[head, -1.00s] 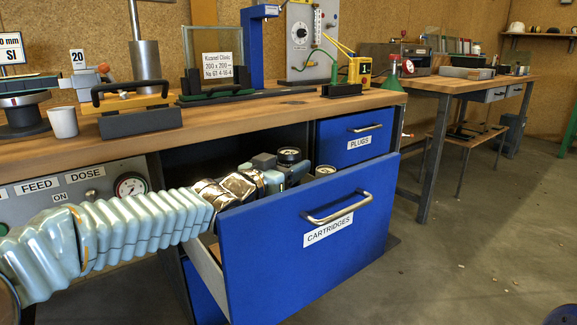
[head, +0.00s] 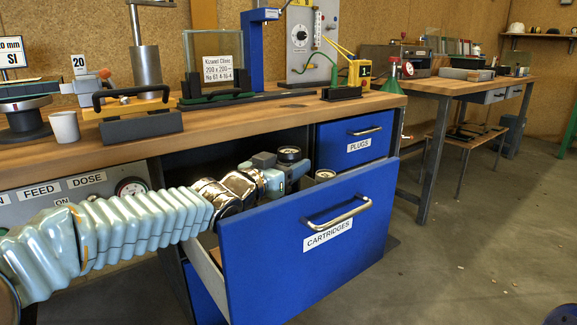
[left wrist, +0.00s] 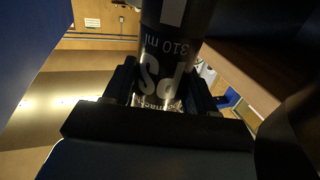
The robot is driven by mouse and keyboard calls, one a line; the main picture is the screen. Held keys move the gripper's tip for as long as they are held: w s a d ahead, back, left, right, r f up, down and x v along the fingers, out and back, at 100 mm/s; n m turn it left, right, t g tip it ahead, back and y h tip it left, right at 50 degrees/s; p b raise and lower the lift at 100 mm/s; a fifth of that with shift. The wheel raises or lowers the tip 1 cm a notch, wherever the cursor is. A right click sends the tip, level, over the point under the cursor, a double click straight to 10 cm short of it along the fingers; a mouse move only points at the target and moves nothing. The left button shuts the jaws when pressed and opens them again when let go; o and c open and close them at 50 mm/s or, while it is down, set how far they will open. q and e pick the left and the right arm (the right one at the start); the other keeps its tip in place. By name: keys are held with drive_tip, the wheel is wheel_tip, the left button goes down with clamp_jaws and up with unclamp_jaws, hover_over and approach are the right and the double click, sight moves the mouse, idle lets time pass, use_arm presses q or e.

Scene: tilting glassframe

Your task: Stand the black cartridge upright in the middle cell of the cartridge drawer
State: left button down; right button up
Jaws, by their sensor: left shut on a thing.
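The cartridge drawer (head: 300,258) is pulled open, with a blue front labelled CARTRIDGES. Its front hides most of the inside, so the middle cell is not visible. My left gripper (head: 292,177) is over the drawer, just behind the front's top edge, its fingers mostly hidden. In the left wrist view the black cartridge (left wrist: 172,60), marked 310 ml, sits between the two fingers of my left gripper (left wrist: 168,95), which is shut on it. In the head view a round dark end (head: 289,154) shows above the gripper; I cannot tell if it is the cartridge. My right gripper is not in view.
A round-topped item (head: 325,174) shows just behind the drawer front, right of the gripper. The workbench top (head: 230,118) overhangs the drawer's back. The PLUGS drawer (head: 352,152) beside it is shut.

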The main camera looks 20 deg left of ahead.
use_arm(q)
drive_tip(key=shift+r+p, duration=0.75)
drive_tip(key=shift+r, duration=0.35)
idle(1.0)
drive_tip(key=shift+f+b, duration=0.4)
drive_tip(key=shift+f, duration=0.05)
drive_tip(key=shift+f+b, duration=1.6)
drive_tip(key=shift+f, duration=0.15)
drive_tip(key=shift+c, duration=1.3)
unclamp_jaws()
drive_tip(key=shift+s, duration=0.1)
drive_tip(key=p+v, duration=0.1)
drive_tip(key=v, duration=0.6)
drive_tip(key=shift+s, duration=0.15)
drive_tip(key=shift+r, duration=0.1)
